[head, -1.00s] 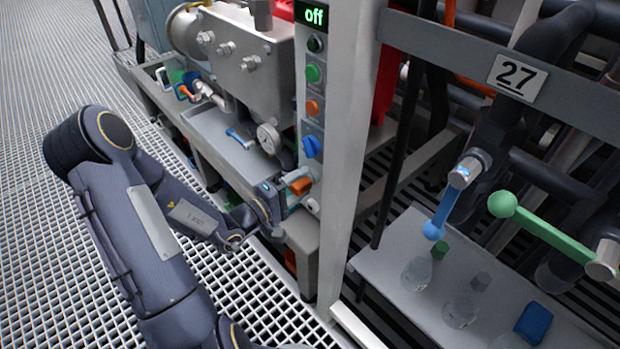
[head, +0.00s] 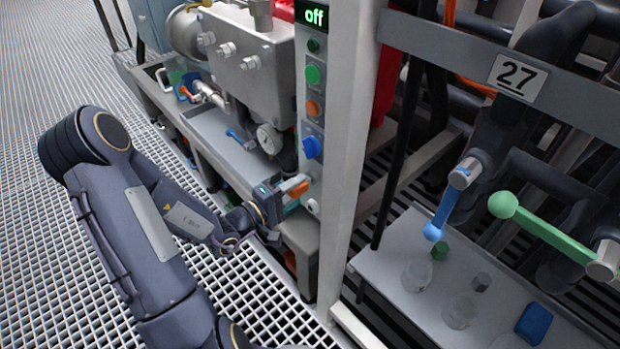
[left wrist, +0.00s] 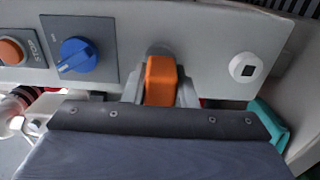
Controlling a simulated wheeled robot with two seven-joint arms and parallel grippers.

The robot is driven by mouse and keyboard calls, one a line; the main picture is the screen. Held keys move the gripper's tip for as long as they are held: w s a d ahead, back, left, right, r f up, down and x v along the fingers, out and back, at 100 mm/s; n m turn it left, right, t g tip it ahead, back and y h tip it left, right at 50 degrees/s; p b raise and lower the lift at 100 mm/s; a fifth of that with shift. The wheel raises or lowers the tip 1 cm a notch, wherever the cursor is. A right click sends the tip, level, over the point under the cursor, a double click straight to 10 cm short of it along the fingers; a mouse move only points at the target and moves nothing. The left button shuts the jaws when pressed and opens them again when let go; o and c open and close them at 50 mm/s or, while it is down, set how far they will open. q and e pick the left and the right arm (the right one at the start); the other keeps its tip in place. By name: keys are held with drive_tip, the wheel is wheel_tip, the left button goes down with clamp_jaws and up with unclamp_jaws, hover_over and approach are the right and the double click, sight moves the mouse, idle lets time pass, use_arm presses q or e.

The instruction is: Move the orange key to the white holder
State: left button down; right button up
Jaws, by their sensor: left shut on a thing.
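The orange key (head: 297,187) is between the fingers of my left gripper (head: 286,190), close to the lower part of the control panel (head: 312,100). In the left wrist view the orange key (left wrist: 161,80) shows between the two grey fingers, and the gripper is shut on it. A grey round part shows just behind the key at the panel face; I cannot tell whether the key still touches it. My right gripper is not in view.
A blue knob (left wrist: 78,55) and an orange stop button (left wrist: 12,51) are left of the key in the left wrist view. A white upright post (head: 345,150) stands right of the panel. A shelf with flasks (head: 416,275) and a blue block (head: 534,322) is at right.

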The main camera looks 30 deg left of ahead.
use_arm(q)
drive_tip(key=shift+b+v, duration=0.35)
drive_tip(key=shift+v, duration=2.15)
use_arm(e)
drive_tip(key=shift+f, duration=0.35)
